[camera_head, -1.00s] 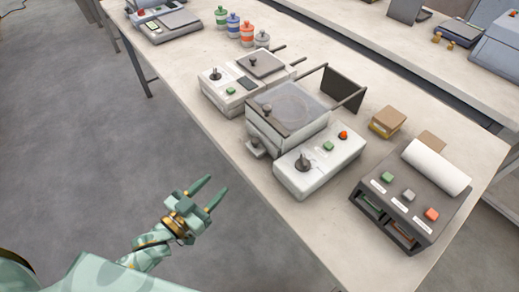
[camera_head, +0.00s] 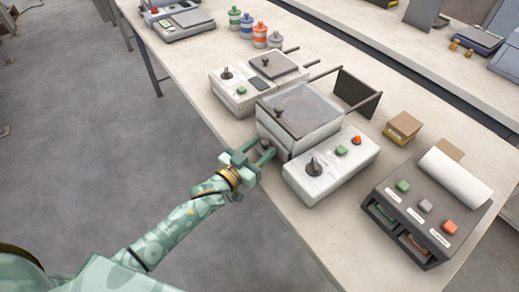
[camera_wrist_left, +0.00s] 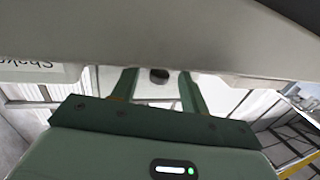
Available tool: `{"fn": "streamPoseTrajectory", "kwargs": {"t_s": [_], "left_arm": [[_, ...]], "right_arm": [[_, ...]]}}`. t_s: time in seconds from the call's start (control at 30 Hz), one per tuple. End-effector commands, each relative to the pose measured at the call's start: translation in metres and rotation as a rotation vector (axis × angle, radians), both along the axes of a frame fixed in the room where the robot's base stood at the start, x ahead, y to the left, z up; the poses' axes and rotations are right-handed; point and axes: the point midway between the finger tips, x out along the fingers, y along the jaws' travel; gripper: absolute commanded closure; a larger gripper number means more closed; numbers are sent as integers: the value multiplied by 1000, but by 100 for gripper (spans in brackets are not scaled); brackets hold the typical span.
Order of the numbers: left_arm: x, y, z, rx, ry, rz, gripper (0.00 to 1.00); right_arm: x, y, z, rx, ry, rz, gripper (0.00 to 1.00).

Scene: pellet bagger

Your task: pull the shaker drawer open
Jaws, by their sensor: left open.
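The shaker (camera_head: 302,112) is a pale box with a clear lid and a control panel, on the bench's near edge. Its drawer is low on the near side, mostly hidden by my left gripper (camera_head: 265,153) in the head view. The gripper is open, its fingers reaching to the drawer. In the left wrist view a dark round knob (camera_wrist_left: 159,75) on a pale face sits between the two open fingers (camera_wrist_left: 157,92). I cannot tell whether the fingers touch it. A partly cut-off label reading "Shake" (camera_wrist_left: 30,65) is at the left. My right gripper is not in view.
A smaller device with a lever (camera_head: 237,90) stands to the left of the shaker. A dark unit with a paper roll (camera_head: 425,205) stands to the right, and a small cardboard box (camera_head: 403,127) behind. The floor (camera_head: 130,140) before the bench is clear.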

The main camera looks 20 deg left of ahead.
Motion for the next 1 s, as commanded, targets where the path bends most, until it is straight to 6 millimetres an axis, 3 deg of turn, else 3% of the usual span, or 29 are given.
{"fn": "streamPoseTrajectory", "kwargs": {"t_s": [0.23,0.4,0.73,1.0], "left_arm": [[1,0,0,0,0,0,55],[1,0,0,0,0,0,100],[-9,8,2,1,1,0,100],[-49,39,4,2,2,1,100]], "right_arm": [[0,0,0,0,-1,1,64],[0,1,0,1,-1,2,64],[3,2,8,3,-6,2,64],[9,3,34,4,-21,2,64]]}}
